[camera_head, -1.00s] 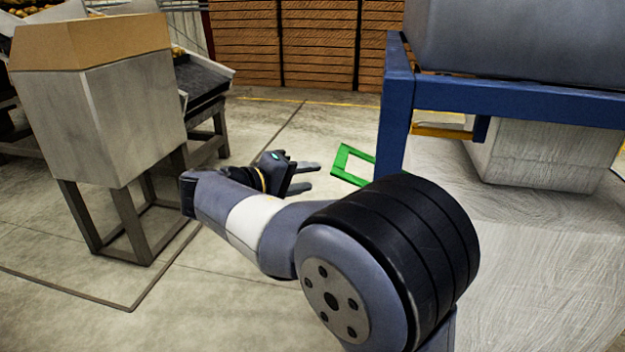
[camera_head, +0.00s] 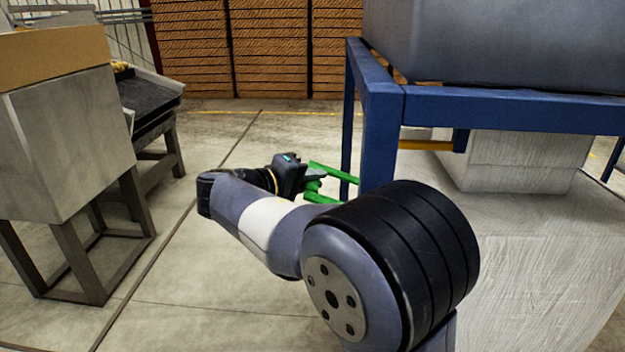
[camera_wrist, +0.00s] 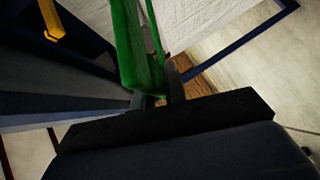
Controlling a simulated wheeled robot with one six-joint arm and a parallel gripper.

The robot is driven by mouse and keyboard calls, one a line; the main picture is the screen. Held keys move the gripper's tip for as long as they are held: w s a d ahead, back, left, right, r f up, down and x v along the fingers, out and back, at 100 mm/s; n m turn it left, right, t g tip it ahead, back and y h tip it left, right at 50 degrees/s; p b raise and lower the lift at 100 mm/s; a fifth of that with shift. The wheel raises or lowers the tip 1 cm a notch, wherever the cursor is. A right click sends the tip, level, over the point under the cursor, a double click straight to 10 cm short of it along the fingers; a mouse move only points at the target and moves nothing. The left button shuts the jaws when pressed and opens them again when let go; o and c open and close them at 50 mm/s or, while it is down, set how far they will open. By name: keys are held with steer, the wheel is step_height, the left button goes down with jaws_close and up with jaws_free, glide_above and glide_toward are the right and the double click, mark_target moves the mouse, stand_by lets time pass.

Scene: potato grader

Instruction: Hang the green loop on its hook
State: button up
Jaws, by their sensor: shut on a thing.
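The green loop (camera_head: 318,196) is a flat rectangular frame beside the blue post, its right part hidden behind that post in the head view. My gripper (camera_head: 318,183) is at the loop's left side and shut on it. In the wrist view the loop (camera_wrist: 128,45) rises from between my fingertips (camera_wrist: 158,92). A yellow-orange bar (camera_head: 425,145) sticks out under the blue frame; it may be the hook. A yellow-orange piece also shows at the top left of the wrist view (camera_wrist: 50,18). The loop is apart from it.
The blue frame (camera_head: 500,110) carries a grey bin (camera_head: 500,45) and stands close to the loop on the right. A light block (camera_head: 515,165) is beneath it. A grey hopper (camera_head: 65,140) on legs stands left. Floor between them is clear.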

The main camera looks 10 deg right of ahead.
jaws_close()
steer(key=shift+d+r+p, duration=0.1)
steer(key=shift+r+p, duration=0.2)
steer(key=shift+r, duration=0.2)
steer(key=s+d+r+m+y+p, duration=0.2)
steer(key=d+r+m+y+p, duration=0.1)
steer(key=r, duration=0.5)
steer(key=shift+d+y+p, duration=0.6)
steer(key=shift+d+p, duration=0.7)
steer(key=shift+d, duration=0.5)
steer(key=shift+s+r, duration=0.1)
steer(key=shift+s, duration=0.05)
steer(key=o, duration=0.6)
jaws_free()
steer(key=shift+d, duration=0.1)
steer(key=shift+c, duration=0.2)
steer(key=shift+o, duration=0.8)
